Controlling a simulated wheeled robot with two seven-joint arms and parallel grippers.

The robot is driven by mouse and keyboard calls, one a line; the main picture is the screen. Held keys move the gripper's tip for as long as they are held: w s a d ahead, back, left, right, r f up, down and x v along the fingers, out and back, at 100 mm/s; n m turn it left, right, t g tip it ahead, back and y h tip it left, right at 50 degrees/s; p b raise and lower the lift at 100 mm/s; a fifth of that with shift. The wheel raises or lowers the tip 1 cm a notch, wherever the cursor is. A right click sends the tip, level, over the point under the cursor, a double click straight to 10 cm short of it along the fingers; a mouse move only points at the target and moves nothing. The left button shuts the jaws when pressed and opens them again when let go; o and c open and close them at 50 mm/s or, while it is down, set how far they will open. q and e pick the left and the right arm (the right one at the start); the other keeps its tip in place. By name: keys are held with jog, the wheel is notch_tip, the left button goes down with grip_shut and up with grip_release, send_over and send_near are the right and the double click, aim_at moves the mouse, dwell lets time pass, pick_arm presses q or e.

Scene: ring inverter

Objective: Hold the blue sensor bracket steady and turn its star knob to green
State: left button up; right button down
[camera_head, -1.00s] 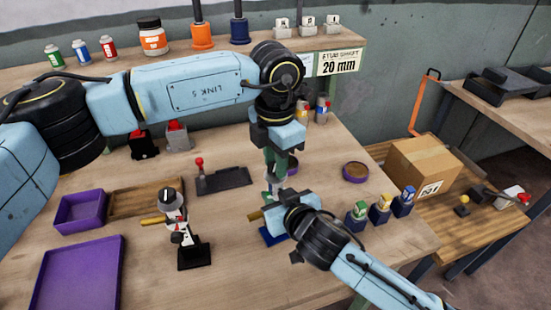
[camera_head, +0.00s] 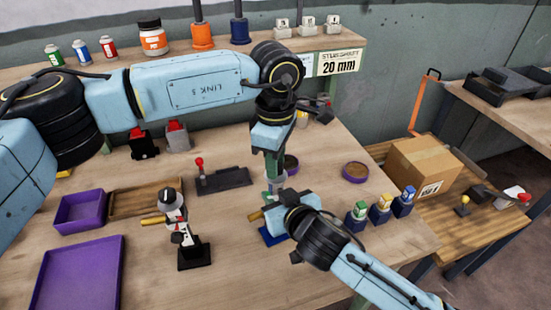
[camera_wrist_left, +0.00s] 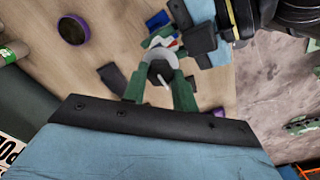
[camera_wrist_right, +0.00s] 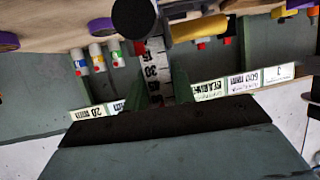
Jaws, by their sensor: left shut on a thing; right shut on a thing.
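The blue sensor bracket's blue base (camera_head: 272,237) stands on the table, with a yellow bar (camera_head: 255,216) to its left. My left gripper (camera_head: 275,178) points down from above, shut on the knob at the bracket's top. In the left wrist view its green fingers (camera_wrist_left: 162,82) flank a dark knob, with a pale curved piece (camera_wrist_left: 160,50) and small blue and red patches beside it. The knob's pointer and any green mark cannot be made out. My right gripper (camera_head: 274,208) is shut on the bracket's white, black-marked post (camera_wrist_right: 156,62), lower down. The grippers hide much of the bracket.
A similar bracket on a black base (camera_head: 194,254) stands to the left. A purple tray (camera_head: 77,275) and purple bin (camera_head: 80,212) lie further left.

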pick_arm(q)
jog(key=shift+m, duration=2.3)
jog(key=o, duration=1)
notch_tip(320, 180, up, 12)
jog(key=shift+r, duration=0.1)
pick_arm(e)
jog(key=c, duration=1.1)
grip_release()
